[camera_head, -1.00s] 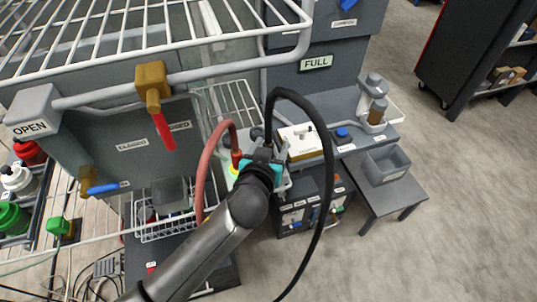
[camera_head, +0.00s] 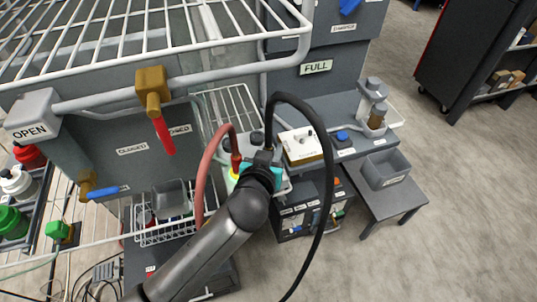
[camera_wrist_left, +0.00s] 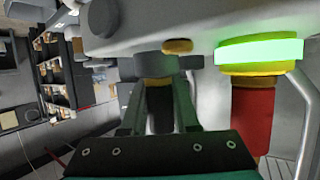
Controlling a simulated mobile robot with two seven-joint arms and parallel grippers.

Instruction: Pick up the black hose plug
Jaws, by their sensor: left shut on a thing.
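The black hose plug (camera_wrist_left: 160,112) is a dark cylinder between the two fingers of my left gripper (camera_wrist_left: 160,100) in the left wrist view. The gripper is shut on it, just below a dark grey round fitting (camera_wrist_left: 154,66) under a pale housing (camera_wrist_left: 185,22). I cannot tell whether the plug is seated in that fitting. In the head view my left gripper (camera_head: 264,160) is by the booth, and the black hose (camera_head: 328,180) arches up from it and down to the right. The plug itself is mostly hidden there. My right gripper is not in view.
Close beside the gripper, a red plug (camera_wrist_left: 252,115) sits under a glowing green ring (camera_wrist_left: 258,52); its red hose (camera_head: 203,170) loops left. A white wire rack (camera_head: 100,40) overhangs the left. A grey bin (camera_head: 385,168) stands right, with open floor beyond.

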